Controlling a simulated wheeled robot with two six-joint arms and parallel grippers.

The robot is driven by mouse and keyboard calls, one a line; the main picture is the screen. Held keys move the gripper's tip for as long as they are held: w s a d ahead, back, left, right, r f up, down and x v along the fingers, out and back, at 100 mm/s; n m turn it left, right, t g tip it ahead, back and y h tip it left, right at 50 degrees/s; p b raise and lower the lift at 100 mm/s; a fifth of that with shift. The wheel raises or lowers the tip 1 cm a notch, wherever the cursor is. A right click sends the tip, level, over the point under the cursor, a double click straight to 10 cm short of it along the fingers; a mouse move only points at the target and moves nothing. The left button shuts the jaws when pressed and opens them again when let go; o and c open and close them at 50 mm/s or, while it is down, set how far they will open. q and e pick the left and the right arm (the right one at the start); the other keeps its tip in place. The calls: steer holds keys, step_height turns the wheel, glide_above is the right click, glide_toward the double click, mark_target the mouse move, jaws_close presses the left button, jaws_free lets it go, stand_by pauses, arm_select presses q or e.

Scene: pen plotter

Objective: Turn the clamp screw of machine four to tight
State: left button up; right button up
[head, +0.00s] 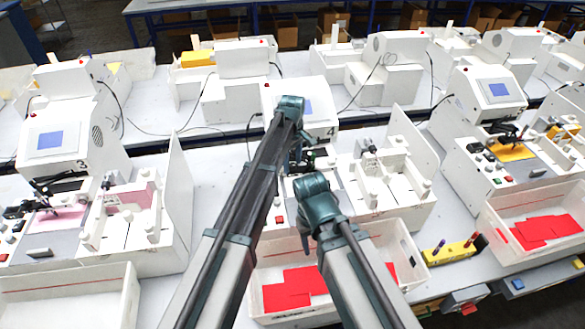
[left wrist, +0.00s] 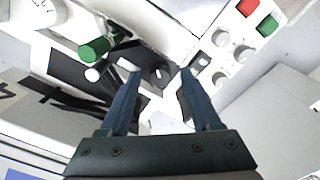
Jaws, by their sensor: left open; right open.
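Machine four (head: 319,103), a white plotter with a blue screen and a "4" on its side, stands in the middle of the head view, partly behind my arms. My left gripper (head: 297,157) reaches down over its front. In the left wrist view my left gripper (left wrist: 160,70) is open, with its fingers around or just above a dark pen holder (left wrist: 145,57). A small pale knob, perhaps the clamp screw (left wrist: 161,73), shows between the fingertips; its turn position is unclear. A green pen (left wrist: 93,50) lies to the left. My right gripper (head: 304,242) is open and empty, lower down.
A white bin (head: 257,311) with red sheets (head: 290,286) stands in front of machine four. Other plotters stand left and right. A yellow pen block (head: 453,250) sits to the right.

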arm_select(q)
jaws_close()
stand_by(0.4)
steer(key=shift+m, duration=0.4)
steer(key=m, duration=1.4)
steer(key=shift+m, duration=2.6)
